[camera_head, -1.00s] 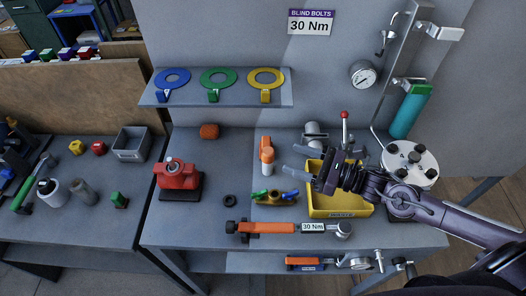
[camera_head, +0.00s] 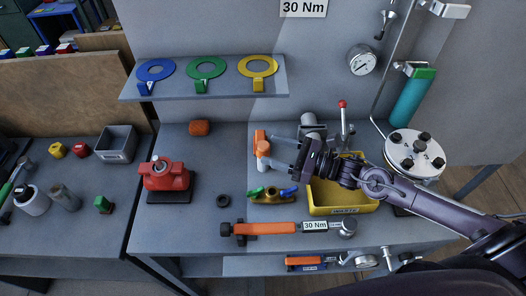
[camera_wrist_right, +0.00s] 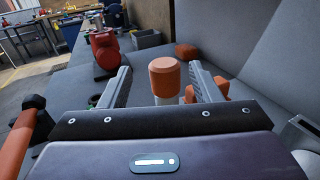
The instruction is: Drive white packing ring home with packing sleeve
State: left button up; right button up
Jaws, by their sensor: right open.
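An orange-topped piece with a pale lower stem (camera_head: 262,146) stands at the middle of the bench; it may be the packing sleeve, but I cannot tell. My right gripper (camera_head: 270,153) is open beside it. In the right wrist view the orange cap (camera_wrist_right: 165,76) shows between the two spread fingers, with no visible grip on it. A red valve body (camera_head: 164,176) with a pale stem on top sits on a black base at the bench's left; it also shows in the right wrist view (camera_wrist_right: 104,50). I cannot make out the white packing ring. My left gripper is not in view.
A yellow bin (camera_head: 335,210) stands under my right forearm. A torque wrench (camera_head: 265,228) lies along the front, a small black ring (camera_head: 223,200) behind it. A white flanged disc (camera_head: 414,153) is at right. A shelf (camera_head: 205,90) overhangs the back.

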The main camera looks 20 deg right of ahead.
aim_at(264, 145)
jog(key=p+x, duration=0.1)
jog(key=x, duration=0.2)
jog(key=shift+w+a+r, duration=0.1)
jog(key=shift+w, duration=0.35)
jog(key=shift+a, duration=0.2)
jog(key=c, duration=1.1)
